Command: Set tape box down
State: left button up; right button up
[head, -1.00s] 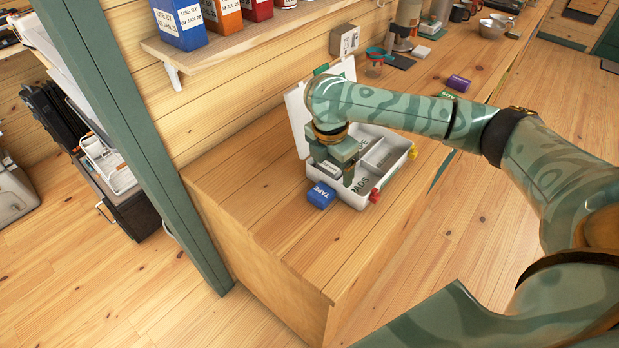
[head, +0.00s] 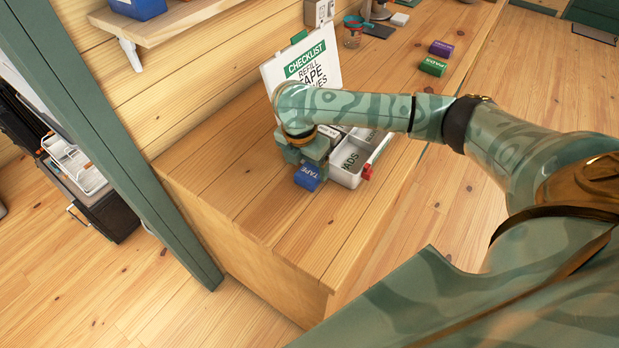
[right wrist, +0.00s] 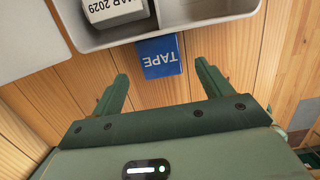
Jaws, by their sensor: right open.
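The blue tape box (head: 308,178), marked TAPE, sits on the wooden counter beside the front-left of the white compartment box (head: 346,181). In the right wrist view the tape box (right wrist: 160,57) is close against the white box's wall (right wrist: 112,38). My right gripper (right wrist: 160,85) is open, with its fingers apart and pointing toward the tape box, one to each side. In the head view the right gripper (head: 305,160) is just above and behind the tape box and hides part of it. My left gripper is not in view.
The white box's open lid carries a checklist (head: 305,68). A white carton (right wrist: 112,8) lies inside the box. A green box (head: 433,67) and a purple box (head: 441,48) lie farther along the counter. The counter (head: 235,185) is clear to the left and front.

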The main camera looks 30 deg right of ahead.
aim_at(309, 173)
jog(key=f, duration=0.1)
jog(key=f+b, duration=0.1)
jog(key=f, duration=0.1)
jog(key=d+f+b, duration=0.1)
jog(key=shift+w+d+f, duration=0.1)
jog(key=shift+w+f, duration=0.15)
jog(key=shift+f, duration=0.15)
jog(key=shift+r, duration=0.15)
jog(key=shift+c, duration=0.6)
jog(key=c, duration=0.9)
jog(key=shift+r, duration=0.1)
jog(key=shift+c, duration=0.2)
